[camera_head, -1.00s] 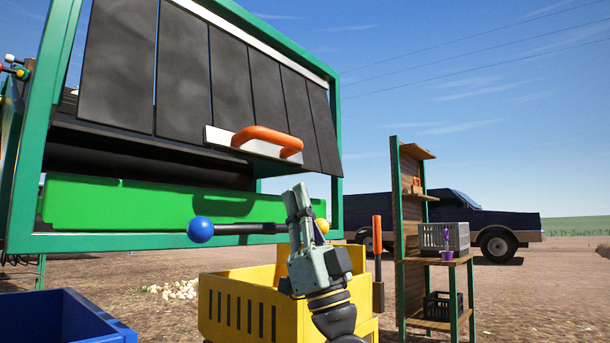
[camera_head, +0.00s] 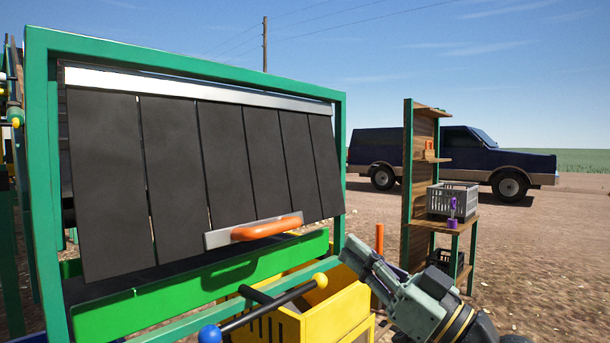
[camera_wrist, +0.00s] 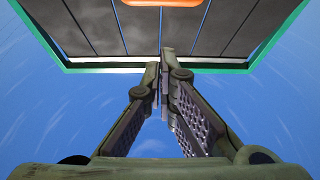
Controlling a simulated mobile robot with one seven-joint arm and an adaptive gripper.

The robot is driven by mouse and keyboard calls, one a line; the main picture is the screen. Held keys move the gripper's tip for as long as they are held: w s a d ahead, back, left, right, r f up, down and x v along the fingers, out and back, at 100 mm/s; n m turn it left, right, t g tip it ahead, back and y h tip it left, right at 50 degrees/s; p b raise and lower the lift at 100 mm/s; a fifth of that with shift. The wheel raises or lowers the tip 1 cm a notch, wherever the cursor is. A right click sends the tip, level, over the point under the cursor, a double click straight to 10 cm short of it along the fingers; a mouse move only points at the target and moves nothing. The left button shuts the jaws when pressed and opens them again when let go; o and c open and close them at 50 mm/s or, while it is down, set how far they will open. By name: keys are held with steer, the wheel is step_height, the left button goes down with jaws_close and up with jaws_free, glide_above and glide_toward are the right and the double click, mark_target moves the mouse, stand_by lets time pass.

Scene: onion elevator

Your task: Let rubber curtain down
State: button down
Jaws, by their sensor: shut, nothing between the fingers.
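The rubber curtain (camera_head: 225,155) is a row of black strips hanging from a pale bar at the top of the green frame (camera_head: 341,120). Its lower edge swings outward, overlapping the right post, and stands apart from the green panel (camera_head: 180,297) below. An orange handle (camera_head: 267,229) on a grey plate sits at its lower edge; the handle also shows at the top of the wrist view (camera_wrist: 162,3). My gripper (camera_head: 350,252) is shut and empty, right of and below the handle, apart from it.
A bar with a blue ball (camera_head: 210,334) and a yellow ball (camera_head: 320,280) crosses above a yellow crate (camera_head: 335,312). An upright orange-topped lever (camera_head: 379,240) stands near my gripper. A wooden shelf (camera_head: 422,185) with a grey basket (camera_head: 452,198) is to the right.

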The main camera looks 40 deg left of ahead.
steer(key=shift+m+h, duration=0.3)
steer(key=p+x, duration=0.2)
steer(key=x, duration=0.2)
steer(key=f+p+x, duration=0.1)
steer(key=p+x, duration=0.1)
steer(key=x, duration=0.2)
steer(key=a+f+p+x, duration=0.1)
steer(key=p+x, duration=0.1)
steer(key=x, duration=0.2)
steer(key=shift+w+f, duration=0.1)
steer(key=shift+w, duration=0.1)
steer(key=a+f+b, duration=0.1)
steer(key=b, duration=0.1)
steer(key=a+f+y+b, duration=0.1)
steer(key=a+b, duration=0.1)
steer(key=b, duration=0.1)
steer(key=a+f+y+b, duration=0.1)
steer(key=a+b, duration=0.1)
steer(key=b, duration=0.1)
steer(key=shift+w+t, duration=0.15)
steer(key=shift+t, duration=0.15)
steer(key=shift+a+y+b, duration=0.3)
steer(key=shift+a+b, duration=0.2)
steer(key=shift+b, duration=0.05)
steer(key=shift+w+r, duration=0.1)
steer(key=shift+r, duration=0.1)
